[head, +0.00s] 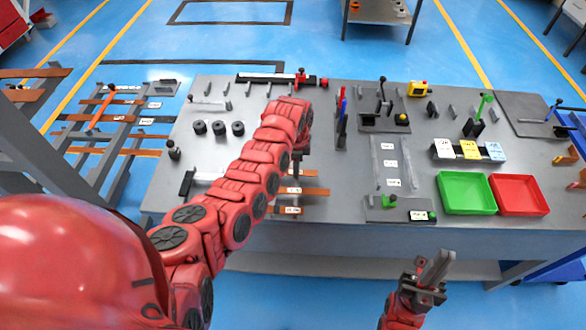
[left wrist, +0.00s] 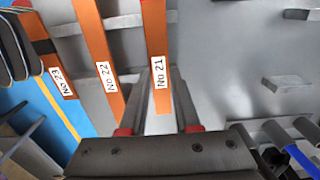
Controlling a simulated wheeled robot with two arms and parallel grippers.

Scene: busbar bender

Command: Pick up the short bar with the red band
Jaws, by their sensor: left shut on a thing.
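Copper-coloured flat bars lie side by side on supports near the front of the table, with white number labels. In the left wrist view the bar labelled No 21 (left wrist: 156,40) runs between the fingers of my left gripper (left wrist: 164,112), which is shut on it near its end. The bars No 22 (left wrist: 101,50) and No 23 (left wrist: 58,95) lie to its left. In the head view my left arm hides most of this gripper (head: 298,168). My right gripper (head: 432,268) hangs in front of the table, its finger gap unclear.
A green tray (head: 466,207) and a red tray (head: 519,210) stand at the table's right front. Black cylinders (head: 218,128) stand left of my left arm. Upright blue and red-handled tools (head: 341,120) stand close to its right. A bar rack (head: 105,125) stands at left.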

